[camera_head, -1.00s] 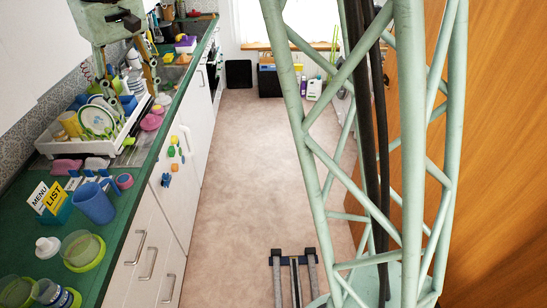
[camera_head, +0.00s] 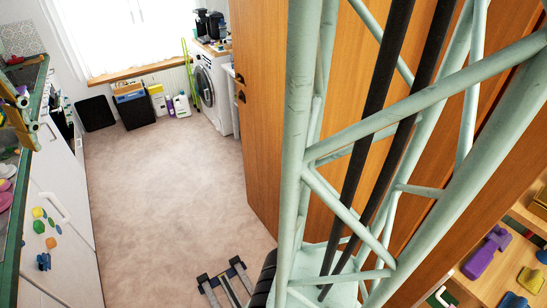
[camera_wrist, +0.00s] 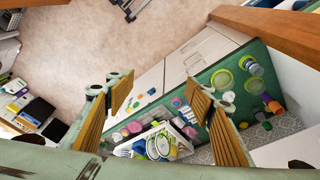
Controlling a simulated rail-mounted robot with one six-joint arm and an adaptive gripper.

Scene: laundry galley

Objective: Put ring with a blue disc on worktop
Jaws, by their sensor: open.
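I cannot make out the ring with a blue disc for certain. A small pink ring with a bluish middle (camera_wrist: 176,102) lies on the green worktop (camera_wrist: 243,95) in the wrist view; I cannot tell if it is the one. The worktop's edge (camera_head: 14,240) also shows at the far left of the head view. My gripper (camera_wrist: 160,103) is open and empty, high above the floor and worktop side, its fingers spread apart. Only part of it (camera_head: 20,122) shows at the left edge of the head view.
A dish rack (camera_wrist: 160,142) and several cups stand on the worktop. A shelf at the lower right holds a purple object (camera_head: 487,252), yellow pieces and a partly cut-off blue one (camera_head: 513,299). A wooden door panel (camera_head: 258,110) stands at the right.

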